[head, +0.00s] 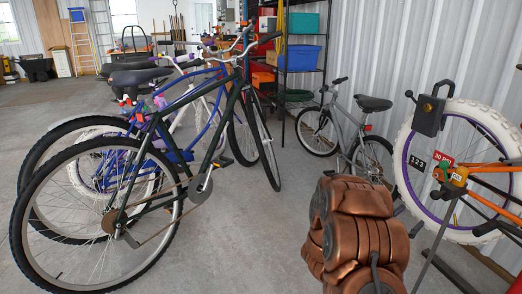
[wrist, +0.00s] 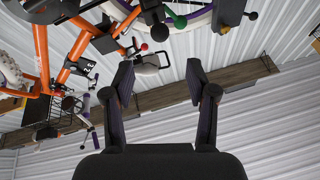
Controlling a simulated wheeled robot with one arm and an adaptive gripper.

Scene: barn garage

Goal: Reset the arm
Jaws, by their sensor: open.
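My gripper (wrist: 160,78) shows in the wrist view with its two black fingers spread apart and nothing between them. Behind the fingers are a wooden wall board and white corrugated wall. In the head view, my copper-coloured arm links are folded at the bottom right of centre; the gripper cannot be made out there.
An orange bicycle (wrist: 72,52) with a white-tyred wheel (head: 404,170) stands close on the right, with a black clamp-like part (head: 429,116) beside it. A dark bicycle (head: 175,110) fills the left. A grey bicycle (head: 345,130) stands at the wall. Floor (head: 255,225) between is clear.

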